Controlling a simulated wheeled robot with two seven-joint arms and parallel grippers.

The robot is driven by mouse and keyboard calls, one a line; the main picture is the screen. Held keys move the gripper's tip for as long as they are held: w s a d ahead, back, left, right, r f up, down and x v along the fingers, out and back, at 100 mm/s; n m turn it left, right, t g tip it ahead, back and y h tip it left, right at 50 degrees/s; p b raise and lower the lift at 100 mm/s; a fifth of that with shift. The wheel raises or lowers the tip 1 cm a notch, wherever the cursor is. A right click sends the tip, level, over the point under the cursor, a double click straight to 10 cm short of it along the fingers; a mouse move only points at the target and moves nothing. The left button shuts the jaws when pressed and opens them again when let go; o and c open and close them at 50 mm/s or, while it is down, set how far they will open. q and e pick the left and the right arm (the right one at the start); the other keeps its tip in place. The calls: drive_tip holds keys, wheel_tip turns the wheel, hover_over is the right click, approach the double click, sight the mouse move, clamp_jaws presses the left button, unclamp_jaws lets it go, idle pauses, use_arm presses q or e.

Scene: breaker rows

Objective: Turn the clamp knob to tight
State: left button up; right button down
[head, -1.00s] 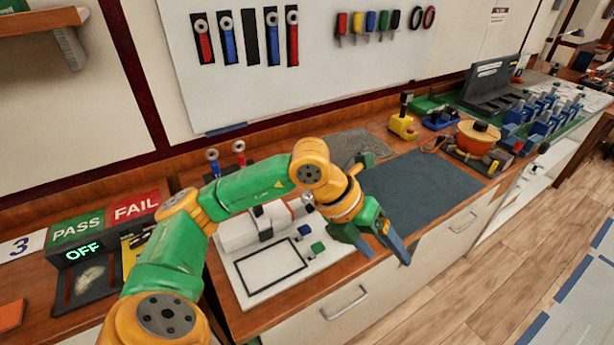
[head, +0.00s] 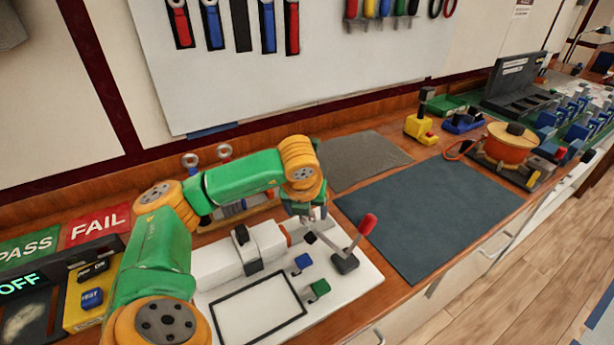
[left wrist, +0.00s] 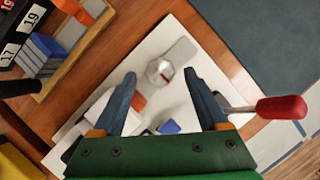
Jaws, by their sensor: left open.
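The clamp knob (left wrist: 160,71) is a round silver-grey disc with a red mark, on the white board (left wrist: 190,50). The board also shows in the head view (head: 345,300), where I cannot make out the knob near my gripper. My left gripper (left wrist: 160,76) is open and empty, pointing down over the board's back part. In the left wrist view the knob lies between the two blue fingertips; I cannot tell how high above it they are. In the head view the left gripper (head: 305,210) is partly hidden by its own wrist. My right gripper is not in view.
A red-handled lever (head: 360,240) stands on the board close to the gripper's right. A dark mat (head: 430,215) lies clear to the right. A yellow button box (head: 92,292) is left.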

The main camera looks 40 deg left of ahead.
use_arm(q)
drive_tip(key=shift+w+a+f, duration=0.35)
drive_tip(key=shift+w+f, duration=0.05)
drive_tip(key=shift+f, duration=0.3)
drive_tip(key=shift+s+d+r, duration=0.15)
drive_tip(key=c, duration=0.4)
clamp_jaws()
